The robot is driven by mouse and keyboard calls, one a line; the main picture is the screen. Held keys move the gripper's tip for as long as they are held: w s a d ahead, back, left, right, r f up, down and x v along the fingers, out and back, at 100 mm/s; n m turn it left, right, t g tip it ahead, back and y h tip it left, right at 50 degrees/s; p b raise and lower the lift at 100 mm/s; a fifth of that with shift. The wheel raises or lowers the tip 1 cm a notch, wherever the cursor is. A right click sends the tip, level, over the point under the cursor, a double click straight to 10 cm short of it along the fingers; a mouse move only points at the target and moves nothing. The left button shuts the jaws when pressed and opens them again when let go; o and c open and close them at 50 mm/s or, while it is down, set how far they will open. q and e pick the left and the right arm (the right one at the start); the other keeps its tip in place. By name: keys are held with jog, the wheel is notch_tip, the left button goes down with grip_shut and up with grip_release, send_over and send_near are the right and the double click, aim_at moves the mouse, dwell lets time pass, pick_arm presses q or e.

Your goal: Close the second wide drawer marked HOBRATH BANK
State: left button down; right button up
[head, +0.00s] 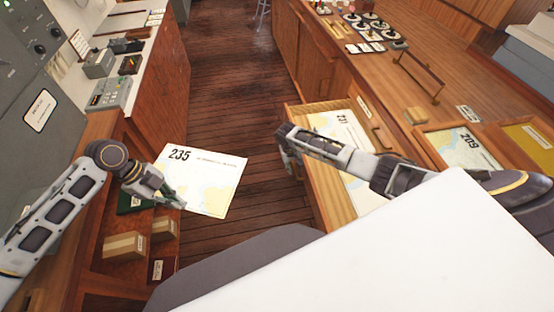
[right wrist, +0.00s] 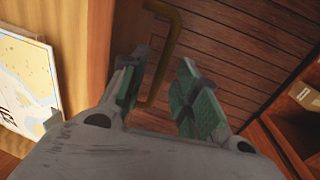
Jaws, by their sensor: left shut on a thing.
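A wide wooden drawer (head: 297,108) stands pulled out from the right-hand cabinet, with a chart marked 231 (head: 333,128) in it. No HOBRATH BANK lettering is legible. My right gripper (head: 285,152) is at the drawer's outer front. In the right wrist view, the fingers (right wrist: 170,100) are apart, and the brass drawer handle (right wrist: 172,45) shows between and beyond them; contact cannot be told. The drawer front (right wrist: 98,50) is left of the handle. My left gripper (head: 173,198) is shut on the edge of a chart marked 235 (head: 208,180), held over the aisle.
The right-hand cabinet top carries a chart marked 209 (head: 463,148), a brass rail (head: 420,72) and small instruments. Open shelves with boxes (head: 124,244) stand at the left. A white surface (head: 400,250) hides the near foreground.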

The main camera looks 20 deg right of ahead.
jog(key=shift+f, duration=0.1)
grip_shut()
jog(key=shift+d, duration=0.1)
dwell(0.5)
